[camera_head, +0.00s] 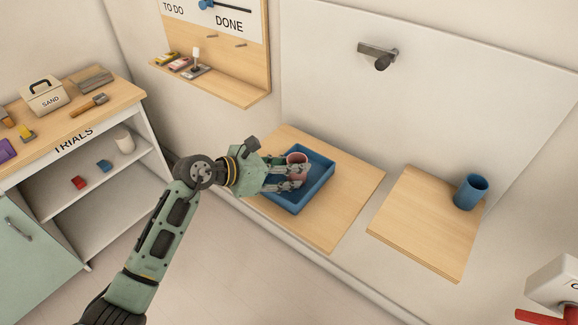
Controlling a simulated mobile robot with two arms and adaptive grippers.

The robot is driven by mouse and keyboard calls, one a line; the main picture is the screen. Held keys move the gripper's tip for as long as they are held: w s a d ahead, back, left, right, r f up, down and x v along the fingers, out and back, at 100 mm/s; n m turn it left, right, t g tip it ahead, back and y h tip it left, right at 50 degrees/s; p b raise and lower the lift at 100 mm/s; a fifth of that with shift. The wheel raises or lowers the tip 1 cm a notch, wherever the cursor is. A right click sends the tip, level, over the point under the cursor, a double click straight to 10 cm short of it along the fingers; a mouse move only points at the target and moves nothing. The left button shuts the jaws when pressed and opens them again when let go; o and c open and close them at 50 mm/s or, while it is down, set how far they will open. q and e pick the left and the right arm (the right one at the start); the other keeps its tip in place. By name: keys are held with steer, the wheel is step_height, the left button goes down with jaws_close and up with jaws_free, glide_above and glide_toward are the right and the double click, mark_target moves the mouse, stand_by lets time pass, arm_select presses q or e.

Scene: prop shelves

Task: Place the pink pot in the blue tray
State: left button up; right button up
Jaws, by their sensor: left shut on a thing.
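The blue tray (322,188) sits on the left wooden board in the middle of the head view. The pink pot (297,158) is at the tray, over its inside. My left gripper (299,176) reaches in from the left and is shut on the pink pot. The fingers hide part of the pot, and I cannot tell whether its base touches the tray floor. My right gripper is not in view.
A blue cup (471,192) stands on the right wooden board (425,225). The left wooden board (345,218) has free room in front of the tray. A shelf unit (75,145) with small items stands at left. A wall shelf (225,85) hangs behind.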

arm_select(q)
steer(key=shift+f, duration=0.15)
steer(key=o, duration=1.2)
steer(key=shift+r, duration=0.2)
steer(key=b+v, duration=0.2)
steer(key=v, duration=1)
